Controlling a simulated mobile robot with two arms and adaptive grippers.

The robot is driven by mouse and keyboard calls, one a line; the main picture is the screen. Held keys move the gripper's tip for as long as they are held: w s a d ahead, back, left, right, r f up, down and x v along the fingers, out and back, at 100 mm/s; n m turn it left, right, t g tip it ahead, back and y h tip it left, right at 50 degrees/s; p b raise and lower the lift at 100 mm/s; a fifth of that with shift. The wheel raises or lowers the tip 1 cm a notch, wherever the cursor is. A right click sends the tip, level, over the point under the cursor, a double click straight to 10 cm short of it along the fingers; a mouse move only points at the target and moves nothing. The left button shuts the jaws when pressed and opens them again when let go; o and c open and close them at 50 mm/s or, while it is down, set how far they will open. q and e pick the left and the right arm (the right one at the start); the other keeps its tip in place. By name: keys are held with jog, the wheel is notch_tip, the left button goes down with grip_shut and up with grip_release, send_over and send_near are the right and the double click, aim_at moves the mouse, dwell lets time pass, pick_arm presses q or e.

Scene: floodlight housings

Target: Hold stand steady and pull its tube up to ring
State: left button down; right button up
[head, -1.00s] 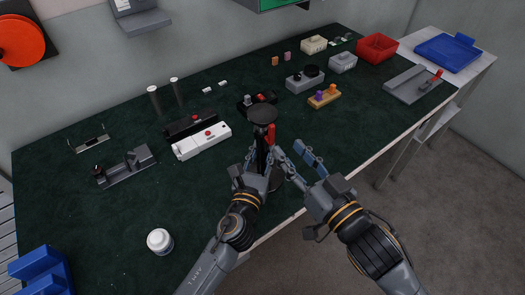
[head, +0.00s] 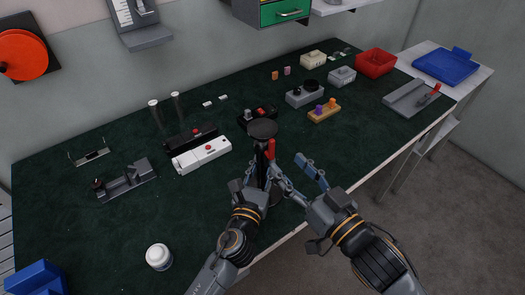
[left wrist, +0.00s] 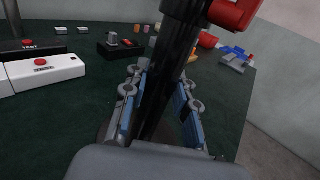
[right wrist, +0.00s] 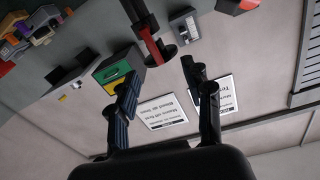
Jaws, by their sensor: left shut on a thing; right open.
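The stand (head: 262,130) is a dark upright post with a round flat top and a red lever (head: 270,149) below it. It stands near the bench's front edge. My left gripper (head: 259,174) is shut around the black post, below the red lever; in the left wrist view the post (left wrist: 169,75) runs between its fingers. My right gripper (head: 287,165) is open and empty, just right of the stand at about lever height. In the right wrist view the stand's upper part (right wrist: 150,38) lies beyond the open fingers. The grippers hide much of the lower stand, and I cannot make out a ring mark.
A white box with a red button (head: 201,154) and a black box lie left of the stand. A white jar (head: 158,257) stands at the front left. A wooden block with pegs (head: 324,112) and a red bin (head: 376,63) are to the right. The dark bench top (head: 90,220) is mostly clear at left.

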aim_at(263, 134)
jog(key=w+a+n+y, duration=0.1)
jog(key=w+a, duration=0.1)
jog(key=w, duration=0.1)
jog(key=w+a+n+g+y, duration=0.1)
jog(key=w+a+n, duration=0.1)
jog(key=w, duration=0.2)
jog(key=w+a+n+g+y, duration=0.1)
jog(key=w+a, duration=0.1)
jog(key=w, duration=0.1)
jog(key=shift+w, duration=0.15)
dwell(0.4)
jog(key=shift+c, duration=0.2)
grip_shut()
